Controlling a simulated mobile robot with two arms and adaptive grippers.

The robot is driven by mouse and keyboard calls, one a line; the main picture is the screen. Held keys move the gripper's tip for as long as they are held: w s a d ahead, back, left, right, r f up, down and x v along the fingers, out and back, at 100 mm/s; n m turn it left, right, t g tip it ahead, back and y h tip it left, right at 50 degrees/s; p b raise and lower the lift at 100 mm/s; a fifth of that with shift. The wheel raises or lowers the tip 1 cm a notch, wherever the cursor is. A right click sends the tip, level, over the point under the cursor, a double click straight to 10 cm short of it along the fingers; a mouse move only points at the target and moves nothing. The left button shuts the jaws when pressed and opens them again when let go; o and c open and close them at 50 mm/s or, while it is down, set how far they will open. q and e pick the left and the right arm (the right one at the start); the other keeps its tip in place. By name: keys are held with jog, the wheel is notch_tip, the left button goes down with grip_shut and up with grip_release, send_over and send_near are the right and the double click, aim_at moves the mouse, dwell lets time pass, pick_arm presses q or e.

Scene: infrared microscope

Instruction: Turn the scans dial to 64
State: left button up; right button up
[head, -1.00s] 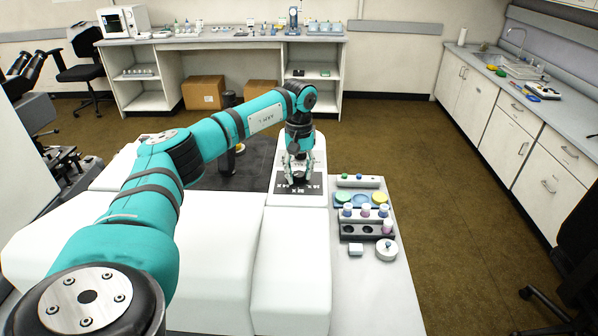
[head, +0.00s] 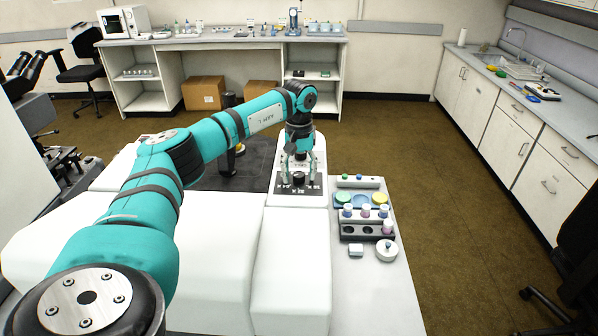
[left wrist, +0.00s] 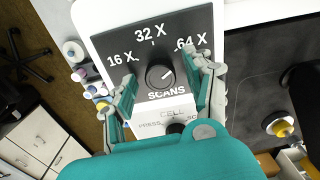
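The black scans dial (left wrist: 159,77) sits on a dark panel (left wrist: 130,42) marked 16 X, 32 X and 64 X. Its pale pointer mark points up and right, towards the 64 X label (left wrist: 190,43). The dial (head: 298,179) also shows in the head view, on the white instrument. My left gripper (left wrist: 166,84) is open, with one finger on each side of the dial and gaps between the fingers and the dial. In the head view, the left gripper (head: 299,165) points down over the panel. My right gripper is not in view.
The white instrument housing (head: 292,250) extends towards me. To its right, a rack with capped vials (head: 365,212), colored dishes (head: 361,199) and a round white container (head: 386,250) stand on the table. A second knob (left wrist: 175,128) lies below the scans dial.

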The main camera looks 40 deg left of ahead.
aim_at(299, 175)
pick_arm(q)
notch_tip(299, 175, up, 12)
dwell(0.7)
jog(key=shift+f, duration=0.1)
dwell(0.4)
